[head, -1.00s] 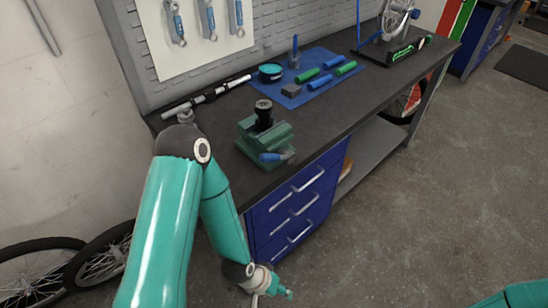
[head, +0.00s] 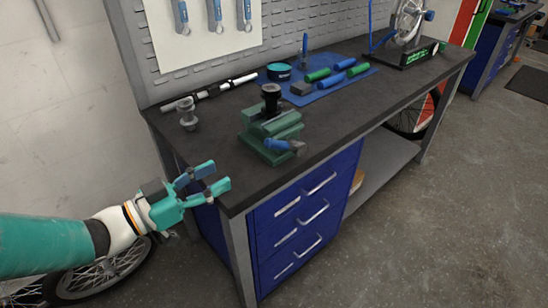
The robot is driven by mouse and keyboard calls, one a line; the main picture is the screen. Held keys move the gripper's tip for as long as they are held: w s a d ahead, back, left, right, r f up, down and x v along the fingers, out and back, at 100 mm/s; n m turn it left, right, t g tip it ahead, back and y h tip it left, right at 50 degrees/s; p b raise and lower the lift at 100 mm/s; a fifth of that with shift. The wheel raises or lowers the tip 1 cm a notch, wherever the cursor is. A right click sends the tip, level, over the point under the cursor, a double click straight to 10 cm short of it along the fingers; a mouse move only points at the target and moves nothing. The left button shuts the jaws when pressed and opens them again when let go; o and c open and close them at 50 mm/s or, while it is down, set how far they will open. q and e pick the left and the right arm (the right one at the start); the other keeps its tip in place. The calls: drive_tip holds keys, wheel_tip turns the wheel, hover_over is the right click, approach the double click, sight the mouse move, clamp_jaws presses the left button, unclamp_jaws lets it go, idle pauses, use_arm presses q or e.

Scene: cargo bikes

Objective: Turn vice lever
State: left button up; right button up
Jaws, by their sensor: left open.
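The green vice (head: 270,133) sits on the dark workbench (head: 240,174) near its left front corner. A black cylindrical part (head: 270,98) stands upright in the vice. The vice lever, with a blue grip (head: 277,145), points toward the front edge of the bench. My left gripper (head: 221,177) is open and empty, to the left of the lever and apart from it, by the bench's left front corner. Its fingers point right. My right gripper is not in view.
A grey metal part (head: 187,113) stands at the bench's left end. A seatpost-like rod (head: 210,91) lies behind the vice. Green and blue grips (head: 330,80) lie on a blue mat (head: 310,96). Blue drawers (head: 305,215) are below the bench top.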

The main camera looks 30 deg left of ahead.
sight(273, 144)
use_arm(q)
drive_tip(key=shift+y, duration=0.3)
drive_tip(key=x, duration=1.6)
drive_tip(key=shift+w+a+f+p, duration=0.2)
drive_tip(key=shift+w+a+p, duration=0.1)
drive_tip(key=shift+a+p, duration=0.1)
clamp_jaws()
